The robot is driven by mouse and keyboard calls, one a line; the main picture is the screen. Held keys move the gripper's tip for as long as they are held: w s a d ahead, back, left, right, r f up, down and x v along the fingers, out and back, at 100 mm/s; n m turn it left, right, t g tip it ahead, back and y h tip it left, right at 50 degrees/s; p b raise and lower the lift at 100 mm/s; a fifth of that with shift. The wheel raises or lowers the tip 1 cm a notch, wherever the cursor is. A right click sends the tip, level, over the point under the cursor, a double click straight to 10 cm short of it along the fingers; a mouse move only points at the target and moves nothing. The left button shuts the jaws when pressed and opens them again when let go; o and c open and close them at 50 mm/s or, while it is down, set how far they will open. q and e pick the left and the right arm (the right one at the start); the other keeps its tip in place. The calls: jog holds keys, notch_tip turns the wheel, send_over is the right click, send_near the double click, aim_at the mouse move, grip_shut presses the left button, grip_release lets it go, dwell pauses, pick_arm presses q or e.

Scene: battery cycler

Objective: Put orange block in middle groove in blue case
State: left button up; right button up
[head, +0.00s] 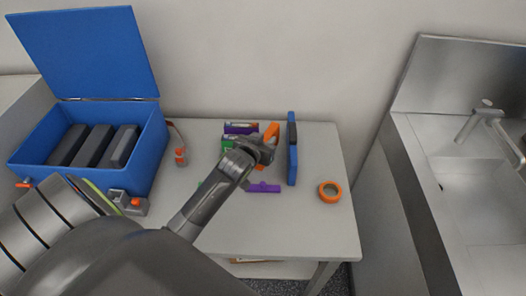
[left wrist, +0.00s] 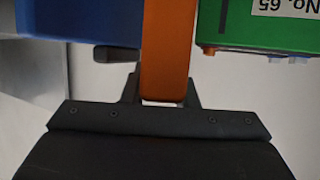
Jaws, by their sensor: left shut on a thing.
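My left gripper (head: 262,152) is over the table, shut on the orange block (head: 271,131). In the left wrist view the orange block (left wrist: 167,50) stands up between the fingers (left wrist: 165,92), with a green block close on its right and a blue surface on its left. The blue case (head: 90,142) stands open at the left of the table, its lid raised at the back. Dark bars (head: 92,147) with grooves between them lie inside it. The case is not in the left wrist view. My right gripper is not in view.
A blue panel (head: 292,150) stands upright just right of my left gripper. A green block (head: 227,145) and purple pieces (head: 263,187) are close by. An orange ring (head: 330,191) lies near the right edge. A steel sink (head: 470,190) is farther right.

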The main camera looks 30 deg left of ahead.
pick_arm(q)
jog(key=shift+f, duration=2.45)
jog(key=shift+f, duration=0.2)
jog(key=o, duration=0.7)
